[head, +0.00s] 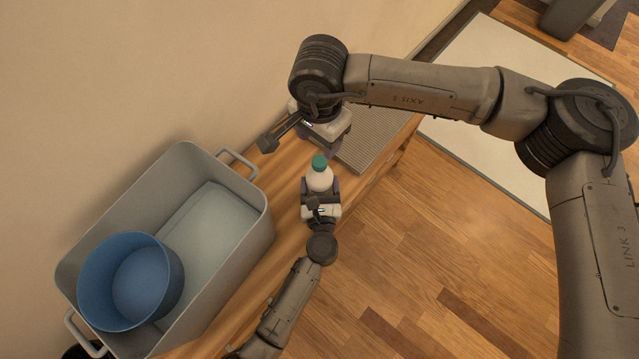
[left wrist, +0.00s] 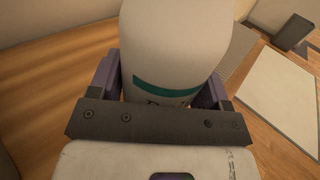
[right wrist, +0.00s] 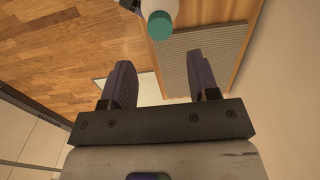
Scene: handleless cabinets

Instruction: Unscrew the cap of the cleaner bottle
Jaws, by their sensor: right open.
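The cleaner bottle is white with a green cap (head: 319,161); its body (head: 320,179) stands at the middle of the head view. My left gripper (head: 320,187) has its fingers on both sides of the body. In the left wrist view the white body (left wrist: 175,50) with a green band fills the space between the fingers (left wrist: 165,82). My right gripper (head: 334,150) is open and empty, behind the bottle in the head view. In the right wrist view its fingers (right wrist: 163,85) are wide apart, and the cap (right wrist: 160,25) shows beyond them, apart from them.
A grey tub (head: 262,228) with handles stands on the wooden counter at left, holding a blue bowl (head: 131,281). A grey ribbed mat (head: 377,140) lies on the counter behind the bottle. The wall runs along the far left. Open floor lies to the right.

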